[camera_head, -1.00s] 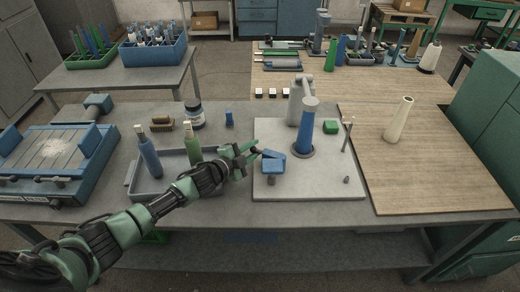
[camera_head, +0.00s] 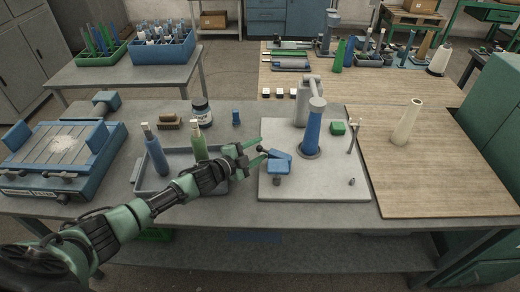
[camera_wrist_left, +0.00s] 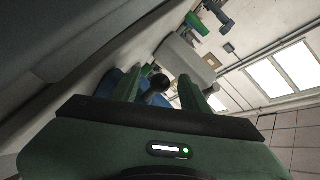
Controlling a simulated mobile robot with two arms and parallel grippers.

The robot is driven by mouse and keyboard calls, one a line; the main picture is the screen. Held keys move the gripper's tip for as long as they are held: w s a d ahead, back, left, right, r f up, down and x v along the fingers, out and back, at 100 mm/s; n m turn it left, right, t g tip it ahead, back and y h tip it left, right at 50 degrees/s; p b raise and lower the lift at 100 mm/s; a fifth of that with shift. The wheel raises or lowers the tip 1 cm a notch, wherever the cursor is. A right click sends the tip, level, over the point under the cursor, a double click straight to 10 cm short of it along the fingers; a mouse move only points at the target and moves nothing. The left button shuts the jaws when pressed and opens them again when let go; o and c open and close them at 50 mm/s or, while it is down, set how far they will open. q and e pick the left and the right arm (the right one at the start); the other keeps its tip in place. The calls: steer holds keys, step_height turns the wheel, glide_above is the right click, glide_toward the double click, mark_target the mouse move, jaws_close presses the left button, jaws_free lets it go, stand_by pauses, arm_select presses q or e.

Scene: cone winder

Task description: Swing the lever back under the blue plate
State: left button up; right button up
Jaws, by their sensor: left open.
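The blue plate (camera_head: 279,167) stands on a short grey post on the pale base board, with a second blue piece (camera_head: 282,154) angled just behind it. The lever's dark round knob (camera_head: 262,150) sticks out to the left of the blue parts. My left gripper (camera_head: 260,150) is open, with its green fingers reaching in from the left on either side of the knob. In the left wrist view the knob (camera_wrist_left: 158,83) shows between the two green fingers; contact cannot be told. The rest of the lever is mostly hidden. My right gripper is not in view.
A blue cone (camera_head: 312,134) stands on the base board (camera_head: 325,185) behind the plate, with a grey upright (camera_head: 302,100) behind it. A green block (camera_head: 338,128) and a thin rod (camera_head: 351,136) are to the right. A grey tray (camera_head: 147,187) with bottles lies beside my left arm.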

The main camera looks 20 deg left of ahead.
arm_select(q)
steer(key=v, duration=0.6)
steer(key=shift+s, duration=0.4)
